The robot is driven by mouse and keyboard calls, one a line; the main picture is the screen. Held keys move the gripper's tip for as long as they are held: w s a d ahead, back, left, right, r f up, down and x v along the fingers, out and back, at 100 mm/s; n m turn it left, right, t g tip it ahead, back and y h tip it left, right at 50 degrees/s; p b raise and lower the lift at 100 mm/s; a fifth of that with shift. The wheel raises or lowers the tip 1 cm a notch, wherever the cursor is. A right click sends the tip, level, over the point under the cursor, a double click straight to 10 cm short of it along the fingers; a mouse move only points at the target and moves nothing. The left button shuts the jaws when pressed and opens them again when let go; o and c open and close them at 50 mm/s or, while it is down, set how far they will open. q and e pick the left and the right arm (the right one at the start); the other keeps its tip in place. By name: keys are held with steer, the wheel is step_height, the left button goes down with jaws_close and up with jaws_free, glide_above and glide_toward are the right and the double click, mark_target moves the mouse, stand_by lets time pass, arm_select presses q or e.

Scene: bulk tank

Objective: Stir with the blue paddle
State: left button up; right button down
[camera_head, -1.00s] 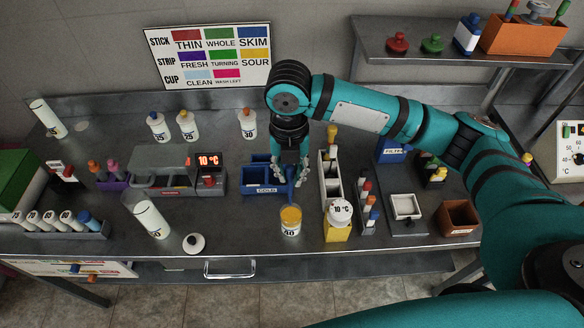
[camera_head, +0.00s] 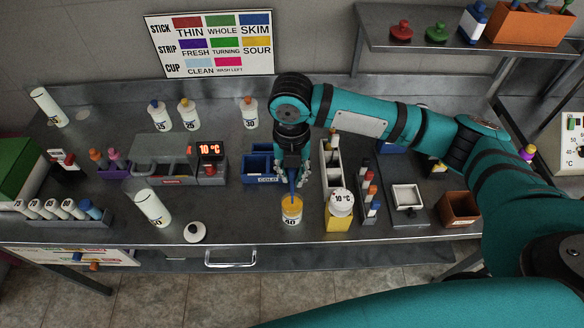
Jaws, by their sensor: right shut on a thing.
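The blue paddle (camera_head: 291,183) hangs upright below my right gripper (camera_head: 289,163), which is shut on it. The paddle's lower end reaches the mouth of a cup (camera_head: 291,214) marked 40 with orange contents. Whether the tip is inside the liquid is hard to tell at this size. My right arm comes in from the right, and its wrist stands above the cup. My left gripper is not in view.
The blue COLD bin (camera_head: 258,167) stands just left of the gripper. A yellow block with a white-lidded jar (camera_head: 340,205) is close on the right. A tall white cylinder (camera_head: 152,208) and a white lid (camera_head: 195,232) stand left. Bare counter lies between lid and cup.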

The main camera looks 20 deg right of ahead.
mark_target(292, 194)
steer(key=shift+f+b, duration=1.25)
steer(key=shift+f, duration=2.1)
steer(key=shift+a, duration=0.1)
